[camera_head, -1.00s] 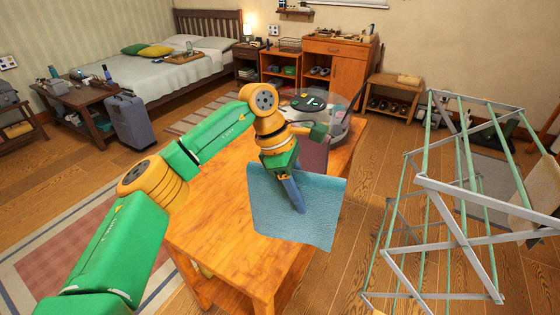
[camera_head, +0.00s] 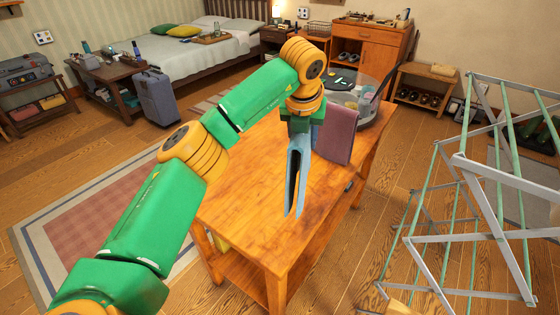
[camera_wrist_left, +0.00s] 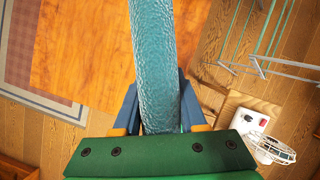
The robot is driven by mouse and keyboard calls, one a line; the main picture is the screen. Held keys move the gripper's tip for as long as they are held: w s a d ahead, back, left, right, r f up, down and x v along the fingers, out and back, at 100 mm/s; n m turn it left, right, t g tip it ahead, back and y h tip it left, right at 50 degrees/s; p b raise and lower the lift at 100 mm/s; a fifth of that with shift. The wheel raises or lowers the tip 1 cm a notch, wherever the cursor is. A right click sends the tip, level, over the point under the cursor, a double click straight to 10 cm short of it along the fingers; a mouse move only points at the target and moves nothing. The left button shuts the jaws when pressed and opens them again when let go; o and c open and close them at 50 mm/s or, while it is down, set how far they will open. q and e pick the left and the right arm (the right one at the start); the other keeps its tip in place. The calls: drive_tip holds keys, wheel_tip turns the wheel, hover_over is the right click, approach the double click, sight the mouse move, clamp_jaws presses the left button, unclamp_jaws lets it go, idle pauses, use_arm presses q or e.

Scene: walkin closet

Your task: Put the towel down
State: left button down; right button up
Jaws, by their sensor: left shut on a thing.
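The blue towel (camera_head: 292,180) shows almost edge-on in the head view, as a narrow upright strip over the wooden table (camera_head: 255,225). My left gripper (camera_head: 295,195) points down over the table and is shut on it. In the left wrist view the towel (camera_wrist_left: 153,50) runs as a thick textured band between the two blue fingers of my left gripper (camera_wrist_left: 156,90). I cannot tell whether its lower edge touches the tabletop. My right gripper is not in view.
A pink cloth-like item (camera_head: 338,135) and a round clear-sided container (camera_head: 352,92) are at the table's far end. The near and middle tabletop is bare. A metal drying rack (camera_head: 470,190) stands on the floor at the right. A suitcase (camera_head: 158,97) stands at the left.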

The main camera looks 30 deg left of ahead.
use_arm(q)
drive_tip(key=s+a+f+p, duration=0.2)
drive_tip(key=s+a+f, duration=0.1)
drive_tip(key=a+f, duration=0.4)
wheel_tip(320, 180, down, 3)
drive_tip(key=shift+a+f+p, duration=0.15)
drive_tip(key=shift+a+p, duration=0.15)
drive_tip(key=shift+p, duration=0.05)
drive_tip(key=shift+c, duration=2.3)
unclamp_jaws()
drive_tip(key=b+v, duration=0.2)
drive_tip(key=v, duration=1)
